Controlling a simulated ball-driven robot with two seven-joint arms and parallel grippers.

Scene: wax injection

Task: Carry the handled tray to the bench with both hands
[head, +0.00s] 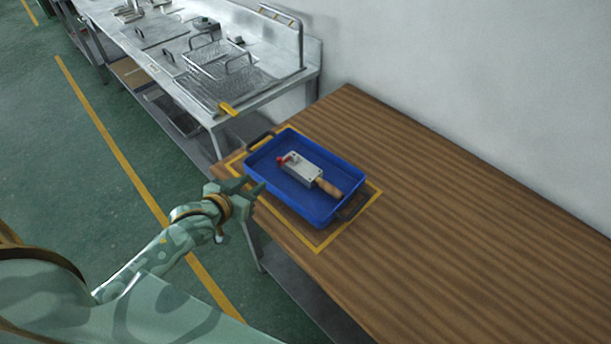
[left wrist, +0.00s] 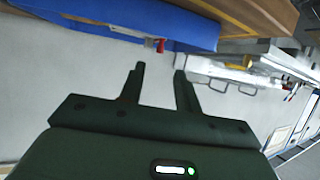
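The blue handled tray (head: 318,207) sits on the wooden bench (head: 450,220), inside a yellow outlined rectangle. It has dark handles at its left and right ends. A grey metal block with a red knob and a wooden handle (head: 304,170) lies in it. My left gripper (head: 256,188) is beside the tray's near left side, its fingers apart and empty. In the left wrist view the open fingers (left wrist: 160,72) point toward the blue tray's side (left wrist: 130,28), with a visible gap between. My right gripper is not in view.
A steel sink counter (head: 190,60) with wire baskets (head: 235,85) and a yellow-handled item stands beyond the bench's left end. A pale wall is behind. The bench's right part is clear. The green floor (head: 90,150) with yellow lines is open at left.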

